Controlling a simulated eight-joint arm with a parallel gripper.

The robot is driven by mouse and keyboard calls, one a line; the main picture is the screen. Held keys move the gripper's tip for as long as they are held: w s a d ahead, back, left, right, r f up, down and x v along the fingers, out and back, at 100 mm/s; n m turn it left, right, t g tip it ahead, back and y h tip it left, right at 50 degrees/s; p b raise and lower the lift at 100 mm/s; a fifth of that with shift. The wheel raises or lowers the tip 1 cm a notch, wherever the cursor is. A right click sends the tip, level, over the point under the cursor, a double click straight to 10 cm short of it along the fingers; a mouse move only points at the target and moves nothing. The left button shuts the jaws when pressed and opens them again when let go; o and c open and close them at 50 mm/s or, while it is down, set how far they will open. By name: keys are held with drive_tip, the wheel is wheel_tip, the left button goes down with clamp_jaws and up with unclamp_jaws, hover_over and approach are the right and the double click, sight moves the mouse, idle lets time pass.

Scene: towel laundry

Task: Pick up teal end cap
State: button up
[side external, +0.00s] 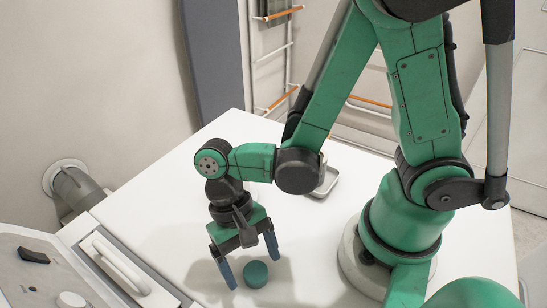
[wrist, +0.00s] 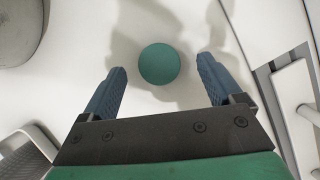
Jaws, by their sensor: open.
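The teal end cap (side external: 256,273) is a short round cylinder standing on the white table top (side external: 310,230). In the wrist view the cap (wrist: 159,64) shows as a teal disc, centred between the fingers and a little beyond their tips. My gripper (side external: 249,263) points down with its two blue fingers spread apart. In the wrist view my gripper (wrist: 162,70) is open and empty. No contact between the fingers and the cap shows. The exact height of the fingertips above the table is hard to tell.
A white machine with a handle (side external: 118,266) stands at the left edge. A grey pipe (side external: 77,188) comes from the wall. The table around the cap is clear.

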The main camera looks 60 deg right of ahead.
drive_tip(key=shift+s+f, duration=0.2)
drive_tip(key=shift+f, duration=0.2)
clamp_jaws()
drive_tip(key=shift+r, duration=0.15)
